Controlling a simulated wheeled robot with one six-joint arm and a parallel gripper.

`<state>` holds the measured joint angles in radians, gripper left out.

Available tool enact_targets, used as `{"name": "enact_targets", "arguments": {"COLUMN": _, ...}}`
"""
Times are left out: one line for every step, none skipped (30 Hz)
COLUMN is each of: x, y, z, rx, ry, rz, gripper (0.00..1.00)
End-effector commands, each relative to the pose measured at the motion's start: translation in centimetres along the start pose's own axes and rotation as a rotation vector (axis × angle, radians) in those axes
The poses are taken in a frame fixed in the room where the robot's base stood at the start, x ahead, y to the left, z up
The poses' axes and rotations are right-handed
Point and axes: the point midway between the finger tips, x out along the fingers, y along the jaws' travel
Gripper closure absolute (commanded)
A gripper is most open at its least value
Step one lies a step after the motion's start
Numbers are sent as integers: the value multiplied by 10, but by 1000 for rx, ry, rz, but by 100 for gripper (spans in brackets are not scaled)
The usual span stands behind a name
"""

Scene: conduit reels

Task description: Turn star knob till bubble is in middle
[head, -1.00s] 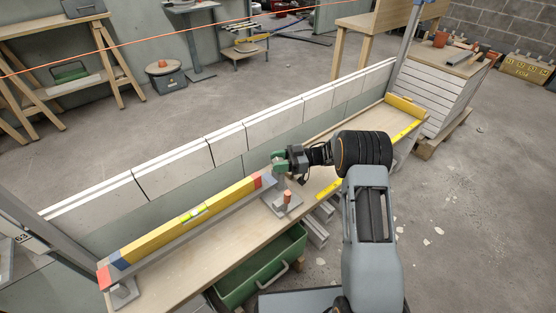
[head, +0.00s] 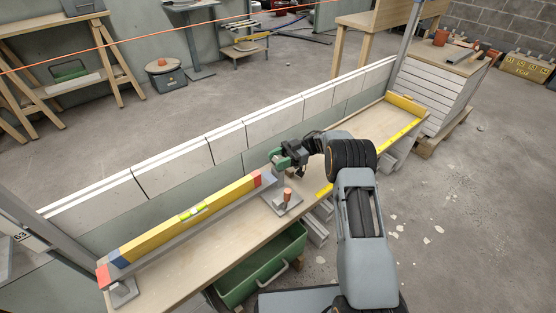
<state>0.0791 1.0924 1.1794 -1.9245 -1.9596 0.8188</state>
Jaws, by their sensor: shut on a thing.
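A long yellow spirit level (head: 160,231) with blue and red end bands lies along a grey rail above the bench, its right end close to my gripper. Its bright green vial (head: 192,211) sits near the middle; the bubble is too small to place. My gripper (head: 279,161) is at the right end of the level, shut on a green part there, which I take for the star knob (head: 277,158). The fingers partly hide it, so its star shape cannot be made out.
The wooden bench (head: 200,260) runs along a low pale block wall (head: 190,168).

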Motion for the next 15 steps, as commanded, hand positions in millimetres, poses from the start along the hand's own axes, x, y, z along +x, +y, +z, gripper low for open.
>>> {"name": "enact_targets", "arguments": {"x": 0, "y": 0, "z": 0, "rx": 2, "ry": 2, "rz": -2, "gripper": 80}}
{"name": "enact_targets", "arguments": {"x": 0, "y": 0, "z": 0, "rx": 2, "ry": 2, "rz": -2, "gripper": 80}}
{"name": "enact_targets", "arguments": {"x": 0, "y": 0, "z": 0, "rx": 2, "ry": 2, "rz": -1, "gripper": 80}}
{"name": "enact_targets", "arguments": {"x": 0, "y": 0, "z": 0, "rx": 2, "ry": 2, "rz": -1, "gripper": 80}}
{"name": "enact_targets", "arguments": {"x": 0, "y": 0, "z": 0, "rx": 2, "ry": 2, "rz": -1, "gripper": 80}}
{"name": "enact_targets", "arguments": {"x": 0, "y": 0, "z": 0, "rx": 2, "ry": 2, "rz": -1, "gripper": 54}}
{"name": "enact_targets", "arguments": {"x": 0, "y": 0, "z": 0, "rx": 2, "ry": 2, "rz": -1, "gripper": 51}}
{"name": "enact_targets", "arguments": {"x": 0, "y": 0, "z": 0, "rx": 2, "ry": 2, "rz": -1, "gripper": 48}}
{"name": "enact_targets", "arguments": {"x": 0, "y": 0, "z": 0, "rx": 2, "ry": 2, "rz": 0, "gripper": 44}}
{"name": "enact_targets", "arguments": {"x": 0, "y": 0, "z": 0, "rx": 1, "ry": 2, "rz": 0, "gripper": 42}}
{"name": "enact_targets", "arguments": {"x": 0, "y": 0, "z": 0, "rx": 1, "ry": 1, "rz": 0, "gripper": 39}}
{"name": "enact_targets", "arguments": {"x": 0, "y": 0, "z": 0, "rx": 1, "ry": 1, "rz": 0, "gripper": 35}}
{"name": "enact_targets", "arguments": {"x": 0, "y": 0, "z": 0, "rx": 1, "ry": 1, "rz": 0, "gripper": 32}}
{"name": "enact_targets", "arguments": {"x": 0, "y": 0, "z": 0, "rx": 1, "ry": 1, "rz": 0, "gripper": 31}}
{"name": "enact_targets", "arguments": {"x": 0, "y": 0, "z": 0, "rx": 0, "ry": 1, "rz": 0, "gripper": 31}}
